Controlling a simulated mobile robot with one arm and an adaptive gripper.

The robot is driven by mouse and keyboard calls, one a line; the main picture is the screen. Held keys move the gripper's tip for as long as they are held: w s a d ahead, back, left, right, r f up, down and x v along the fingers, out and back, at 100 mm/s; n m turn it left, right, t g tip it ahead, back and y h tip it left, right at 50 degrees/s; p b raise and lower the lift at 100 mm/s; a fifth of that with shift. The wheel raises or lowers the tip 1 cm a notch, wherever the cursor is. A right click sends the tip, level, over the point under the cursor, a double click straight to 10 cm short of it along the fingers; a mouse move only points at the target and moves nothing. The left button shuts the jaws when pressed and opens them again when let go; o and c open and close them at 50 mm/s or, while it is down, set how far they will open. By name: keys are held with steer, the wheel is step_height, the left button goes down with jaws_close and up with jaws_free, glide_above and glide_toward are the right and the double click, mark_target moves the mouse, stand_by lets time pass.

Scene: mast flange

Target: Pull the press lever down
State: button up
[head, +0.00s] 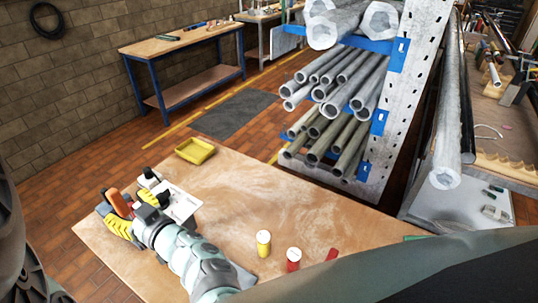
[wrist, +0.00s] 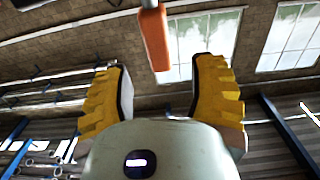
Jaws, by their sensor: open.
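The press lever has an orange grip (head: 120,204) that stands up near the left edge of the wooden table. In the wrist view the orange grip (wrist: 156,40) hangs into the picture from the top, between and beyond my fingertips. My gripper (head: 126,213) is at the lever, with its yellow fingers spread. In the wrist view my gripper (wrist: 160,66) is open, with a gap on both sides of the grip. I cannot tell how deep the grip sits between the fingers. A pale press plate (head: 184,208) shows beside my wrist; my arm hides much of the press.
A yellow tray (head: 195,151) lies at the table's far edge. A yellow container (head: 263,243) and a red container (head: 293,259), both white-topped, stand right of my arm. The table's middle (head: 250,195) is clear. A pipe rack (head: 385,120) stands behind.

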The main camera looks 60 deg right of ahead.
mark_target(119, 200)
steer(key=w+p, duration=0.2)
steer(key=w, duration=0.4)
steer(key=shift+r, duration=0.1)
steer(key=shift+w+a+p, duration=0.15)
steer(key=shift+w+p, duration=0.15)
steer(key=shift+w, duration=0.2)
jaws_close()
